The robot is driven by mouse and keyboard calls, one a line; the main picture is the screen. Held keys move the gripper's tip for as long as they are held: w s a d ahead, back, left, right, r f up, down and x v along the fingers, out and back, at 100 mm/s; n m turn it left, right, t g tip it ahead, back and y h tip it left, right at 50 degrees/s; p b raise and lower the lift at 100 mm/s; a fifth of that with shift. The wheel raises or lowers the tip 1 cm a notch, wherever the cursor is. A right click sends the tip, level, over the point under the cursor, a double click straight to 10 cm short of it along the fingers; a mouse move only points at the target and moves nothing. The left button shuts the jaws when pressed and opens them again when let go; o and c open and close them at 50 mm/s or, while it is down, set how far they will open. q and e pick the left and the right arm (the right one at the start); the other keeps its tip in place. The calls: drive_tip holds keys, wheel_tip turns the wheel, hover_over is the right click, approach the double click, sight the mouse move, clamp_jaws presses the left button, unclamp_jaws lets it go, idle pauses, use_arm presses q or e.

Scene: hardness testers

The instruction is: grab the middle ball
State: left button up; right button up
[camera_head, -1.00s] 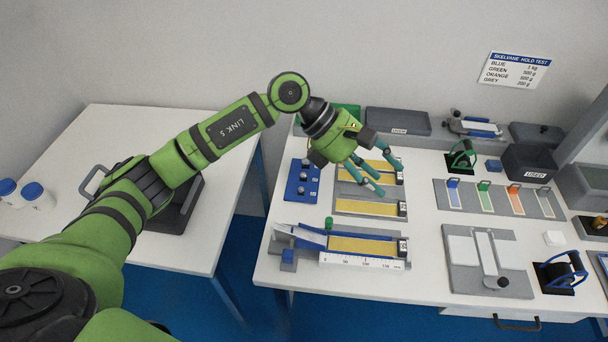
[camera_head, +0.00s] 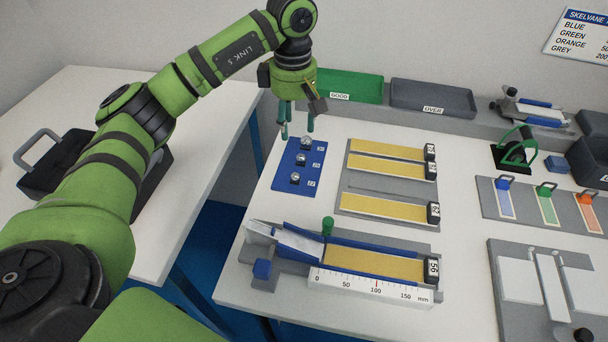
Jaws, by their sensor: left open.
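Three shiny steel balls sit in a row on a blue plate near the left edge of the right-hand table. The middle ball (camera_head: 301,161) lies between the far ball (camera_head: 306,143) and the near ball (camera_head: 295,178). The blue plate (camera_head: 290,188) has small white labels along its right side. My left gripper (camera_head: 296,130) points down above the far end of the plate, its teal fingers apart and empty. Its fingertips show close to the far ball, beyond the middle ball; their exact height cannot be told. My right gripper is not in view.
A ramp tester with a scale (camera_head: 370,287) stands at the table's front. Gold strips on a grey board (camera_head: 388,222) lie right of the plate. A green tray (camera_head: 350,88) and a grey tray (camera_head: 433,98) stand behind.

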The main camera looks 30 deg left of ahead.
sight(301, 155)
use_arm(q)
wheel_tip(301, 155, down, 2)
drive_tip(key=shift+w+f+b, duration=0.1)
drive_tip(key=shift+w+b, duration=0.05)
drive_tip(key=shift+b, duration=0.2)
drive_tip(key=shift+f, duration=0.15)
drive_tip(key=shift+d+f, duration=0.15)
drive_tip(key=shift+f, duration=0.7)
drive_tip(key=f, duration=0.2)
drive_tip(key=d+f+p, duration=0.1)
drive_tip(key=f, duration=0.1)
drive_tip(key=shift+w+f, duration=0.1)
drive_tip(key=shift+f, duration=0.2)
drive_tip(key=shift+a+f, duration=0.1)
drive_tip(key=shift+f, duration=0.15)
clamp_jaws()
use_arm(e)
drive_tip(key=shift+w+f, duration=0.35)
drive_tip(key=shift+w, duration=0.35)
